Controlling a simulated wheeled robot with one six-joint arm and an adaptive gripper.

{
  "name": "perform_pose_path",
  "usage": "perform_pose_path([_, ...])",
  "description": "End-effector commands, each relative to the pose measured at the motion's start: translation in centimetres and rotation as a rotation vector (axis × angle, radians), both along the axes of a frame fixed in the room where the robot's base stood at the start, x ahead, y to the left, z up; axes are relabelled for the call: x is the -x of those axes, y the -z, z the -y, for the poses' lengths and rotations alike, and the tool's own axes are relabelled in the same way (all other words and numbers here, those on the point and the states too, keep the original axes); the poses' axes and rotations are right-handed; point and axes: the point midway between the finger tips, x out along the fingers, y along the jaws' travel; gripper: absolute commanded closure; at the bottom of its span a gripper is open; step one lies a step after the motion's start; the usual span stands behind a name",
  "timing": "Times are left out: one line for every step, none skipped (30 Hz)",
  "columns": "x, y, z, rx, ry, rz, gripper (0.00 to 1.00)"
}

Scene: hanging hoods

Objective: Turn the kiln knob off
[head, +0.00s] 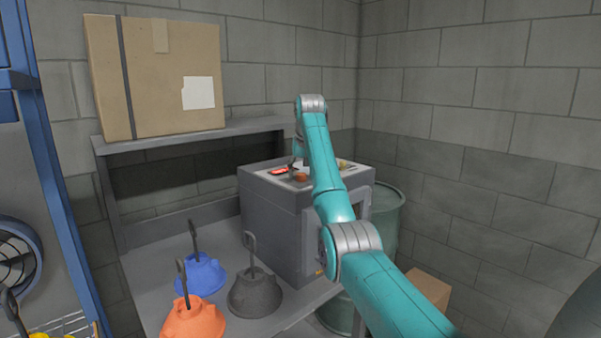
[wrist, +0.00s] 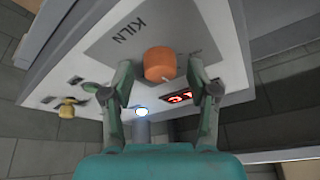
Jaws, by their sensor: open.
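The kiln (head: 268,225) is a grey box on the bench with its control panel on top. In the wrist view the panel (wrist: 112,45) is marked KILN and carries an orange round knob (wrist: 159,64). The knob also shows small in the head view (head: 300,177). My gripper (wrist: 160,76) is open, with one finger on each side of the knob in the picture. I cannot tell whether either finger touches it. My arm hides part of the kiln in the head view. The knob's pointer and setting are not readable.
Blue (head: 202,274), orange (head: 193,318) and dark grey (head: 255,293) hoods stand left of the kiln. A cardboard box (head: 160,80) sits on the shelf.

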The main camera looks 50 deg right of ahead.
Motion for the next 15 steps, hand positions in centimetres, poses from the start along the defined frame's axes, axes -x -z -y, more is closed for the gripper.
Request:
perform_pose_path([0.01, -0.01, 0.00, 0.000, 0.000, 0.000, 0.41])
perform_pose_path([0.01, -0.01, 0.00, 0.000, 0.000, 0.000, 0.41])
perform_pose_path([0.01, -0.02, 0.00, 0.000, 0.000, 0.000, 0.41])
perform_pose_path([0.00, -0.01, 0.00, 0.000, 0.000, 0.000, 0.48])
perform_pose_path([0.01, -0.02, 0.00, 0.000, 0.000, 0.000, 0.56])
perform_pose_path([0.00, -0.02, 0.00, 0.000, 0.000, 0.000, 0.66])
perform_pose_path([0.00, -0.02, 0.00, 0.000, 0.000, 0.000, 0.73])
perform_pose_path([0.01, -0.02, 0.00, 0.000, 0.000, 0.000, 0.81])
perform_pose_path([0.01, -0.02, 0.00, 0.000, 0.000, 0.000, 0.91])
perform_pose_path([0.01, -0.02, 0.00, 0.000, 0.000, 0.000, 0.98])
perform_pose_path([0.00, -0.02, -0.01, 0.000, 0.000, 0.000, 1.00])
perform_pose_path([0.00, -0.02, -0.01, 0.000, 0.000, 0.000, 1.00])
perform_pose_path([0.01, -0.02, 0.00, 0.000, 0.000, 0.000, 1.00])
perform_pose_path([0.01, -0.02, 0.00, 0.000, -0.001, 0.000, 1.00])
perform_pose_path([0.01, -0.02, 0.00, 0.000, -0.002, 0.000, 1.00])
